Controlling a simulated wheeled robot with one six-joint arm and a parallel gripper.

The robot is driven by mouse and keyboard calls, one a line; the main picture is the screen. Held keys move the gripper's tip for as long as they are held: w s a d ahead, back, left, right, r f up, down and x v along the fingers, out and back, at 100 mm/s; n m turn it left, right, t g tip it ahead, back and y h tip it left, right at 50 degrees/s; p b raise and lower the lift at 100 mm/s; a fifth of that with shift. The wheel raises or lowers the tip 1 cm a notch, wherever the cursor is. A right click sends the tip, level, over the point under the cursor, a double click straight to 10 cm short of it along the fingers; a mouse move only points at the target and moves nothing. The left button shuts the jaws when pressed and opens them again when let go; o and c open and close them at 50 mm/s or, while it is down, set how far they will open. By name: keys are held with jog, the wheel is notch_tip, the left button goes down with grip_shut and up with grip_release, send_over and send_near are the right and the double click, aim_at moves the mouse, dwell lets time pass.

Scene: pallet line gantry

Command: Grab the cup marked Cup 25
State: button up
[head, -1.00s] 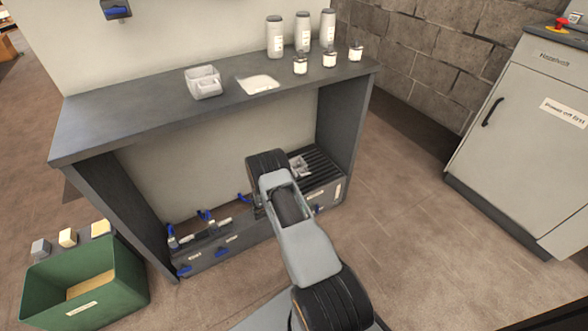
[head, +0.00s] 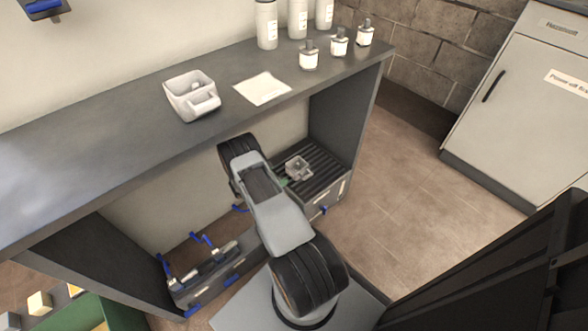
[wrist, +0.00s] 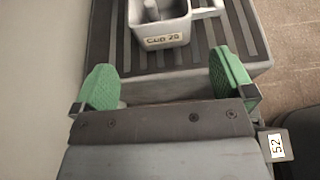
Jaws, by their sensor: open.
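A light grey square cup (wrist: 160,22) with a side handle sits on a dark ribbed tray top (wrist: 185,58) in the wrist view. Its label starts "Cup 2"; the last digit is hard to read. The same cup shows in the head view (head: 298,168), on the ribbed top (head: 322,172) under the counter. My gripper (wrist: 165,84) is open and empty, its green fingertips spread on either side, with the cup a short way beyond them and not between them. In the head view my arm hides most of the gripper.
The dark counter (head: 110,150) overhangs the lower bay. A white handled container (head: 192,95), a white sheet (head: 262,88) and several bottles stand on it. Blue-handled fixtures (head: 205,270) lie at lower left. A grey cabinet (head: 530,110) stands right, with clear floor before it.

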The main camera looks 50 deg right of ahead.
aim_at(290, 171)
jog(key=b+x, duration=0.1)
jog(key=x, duration=0.4)
jog(key=shift+s+d+f, duration=0.1)
jog(key=shift+d+f, duration=0.1)
jog(key=shift+d, duration=0.1)
jog(key=b+x, duration=0.2)
jog(key=x, duration=0.2)
jog(key=shift+f, duration=0.2)
jog(key=shift+d+b, duration=0.35)
jog(key=shift+d, duration=0.15)
jog(key=shift+c, duration=0.3)
jog(key=c, duration=0.7)
